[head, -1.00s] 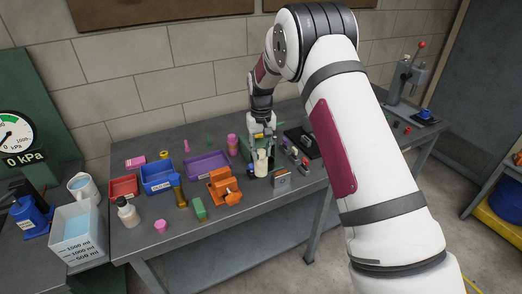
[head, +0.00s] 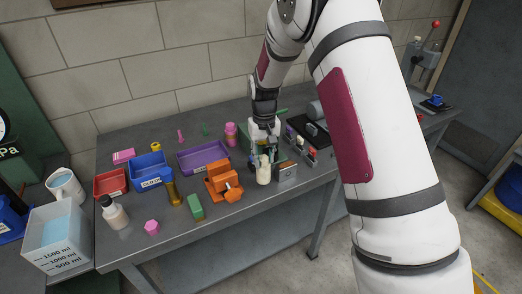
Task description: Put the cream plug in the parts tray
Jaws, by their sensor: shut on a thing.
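My gripper (head: 264,154) is over the right half of the bench, pointing down, and is shut on the cream plug (head: 263,174). The plug is a pale upright cylinder below the fingers, left of a small grey box; whether its bottom touches the bench is hard to tell. An open purple tray (head: 184,168) lies to the left of the gripper, behind an orange block-like device. A blue bin (head: 151,184) with a label and a red bin (head: 103,193) stand farther left. I cannot tell for certain which of these is the parts tray.
The orange device (head: 222,181) stands just left of the plug. A green block (head: 195,206), a brass-coloured cylinder (head: 174,193) and a pink cylinder (head: 231,133) stand around the trays. The grey box (head: 287,172) and a rack of small items (head: 300,146) are to the right.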

